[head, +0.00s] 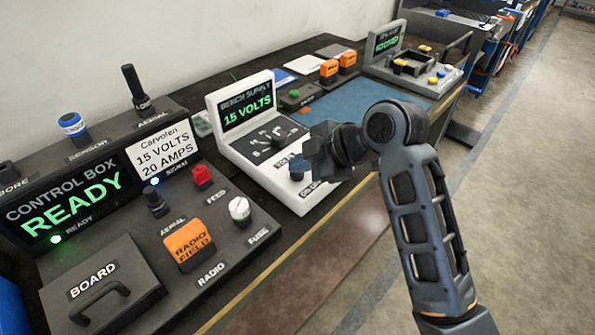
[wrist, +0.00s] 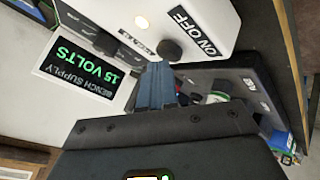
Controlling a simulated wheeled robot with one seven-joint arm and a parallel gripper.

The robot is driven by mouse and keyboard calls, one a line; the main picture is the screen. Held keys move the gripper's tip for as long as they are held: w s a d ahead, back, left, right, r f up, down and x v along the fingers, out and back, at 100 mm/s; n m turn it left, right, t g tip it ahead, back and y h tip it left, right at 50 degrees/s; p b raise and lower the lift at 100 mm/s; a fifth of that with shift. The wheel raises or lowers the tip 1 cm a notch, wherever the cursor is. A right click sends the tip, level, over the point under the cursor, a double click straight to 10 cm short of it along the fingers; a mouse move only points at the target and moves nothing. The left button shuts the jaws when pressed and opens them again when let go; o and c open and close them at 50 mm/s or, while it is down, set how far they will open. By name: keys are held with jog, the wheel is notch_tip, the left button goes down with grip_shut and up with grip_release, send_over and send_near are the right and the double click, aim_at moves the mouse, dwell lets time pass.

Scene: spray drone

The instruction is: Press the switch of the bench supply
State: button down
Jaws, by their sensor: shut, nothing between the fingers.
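The bench supply (head: 282,187) is a white sloped console with a lit green display reading "15 VOLTS", in the middle of the head view. It also shows upside down in the wrist view (wrist: 212,14). Its ON OFF label (wrist: 195,30) lies beside a dark round switch (wrist: 170,50) in the wrist view. In the head view my gripper hides most of the switch area. My gripper (head: 297,170) is over the front right part of the supply, with blue fingers shut and empty. In the wrist view the fingertips (wrist: 156,66) appear close to the switch; I cannot tell whether they touch it.
The control box (head: 120,240) with its READY display, orange radio block (head: 188,243) and knobs stands at left. A blue mat (head: 345,98) lies beyond the supply, with another console (head: 420,75) farther back. The floor (head: 530,190) at right is clear.

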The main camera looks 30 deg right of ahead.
aim_at(301, 175)
jog(key=shift+f, duration=0.15)
dwell(0.3)
jog(key=shift+r+p, duration=0.5)
jog(key=shift+r, duration=0.15)
notch_tip(301, 175, up, 6)
jog(key=p, duration=0.5)
dwell(0.5)
